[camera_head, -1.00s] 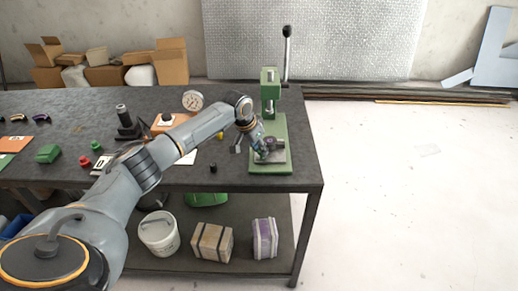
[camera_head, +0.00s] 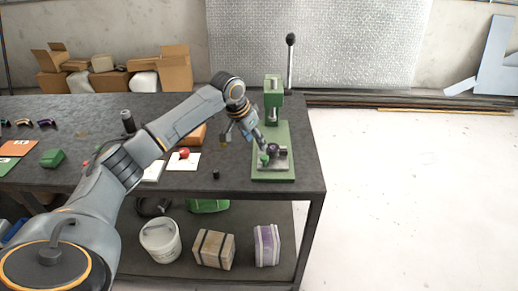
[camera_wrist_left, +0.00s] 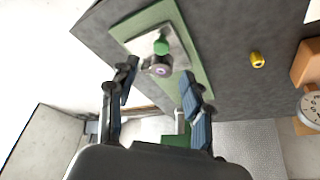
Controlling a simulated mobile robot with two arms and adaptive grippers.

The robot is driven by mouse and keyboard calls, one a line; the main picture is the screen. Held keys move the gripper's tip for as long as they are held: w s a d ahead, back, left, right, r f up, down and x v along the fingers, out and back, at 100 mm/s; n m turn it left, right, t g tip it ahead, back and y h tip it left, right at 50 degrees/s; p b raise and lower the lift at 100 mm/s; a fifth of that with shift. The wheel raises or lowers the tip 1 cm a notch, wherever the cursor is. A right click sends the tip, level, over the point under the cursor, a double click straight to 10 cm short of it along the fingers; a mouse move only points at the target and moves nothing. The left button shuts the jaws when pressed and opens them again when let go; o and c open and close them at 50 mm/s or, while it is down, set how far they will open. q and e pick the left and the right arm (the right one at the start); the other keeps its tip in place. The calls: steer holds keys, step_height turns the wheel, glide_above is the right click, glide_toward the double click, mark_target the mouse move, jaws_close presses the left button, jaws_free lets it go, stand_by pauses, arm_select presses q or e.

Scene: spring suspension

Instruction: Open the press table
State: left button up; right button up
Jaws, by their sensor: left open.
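The green press (camera_head: 272,100) stands at the right end of the dark table, with a long black-knobbed lever (camera_head: 290,62) rising behind it. On its green base (camera_head: 287,135) is a small grey press table (camera_head: 283,163) with a green knob (camera_head: 264,158) and a dark round part; the knob also shows in the left wrist view (camera_wrist_left: 161,46). My left gripper (camera_head: 243,140) is open and empty, above and left of the press table. In the left wrist view its spread fingers (camera_wrist_left: 158,78) lie either side of the round part (camera_wrist_left: 160,69). My right gripper is not in view.
A small black piece (camera_head: 216,174) and a red piece on a white card (camera_head: 184,153) lie left of the press. A yellow piece (camera_wrist_left: 257,60) and a dial gauge (camera_wrist_left: 311,108) show in the wrist view. The floor right of the table is clear.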

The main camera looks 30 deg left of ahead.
arm_select(q)
steer(key=shift+v, duration=1.4)
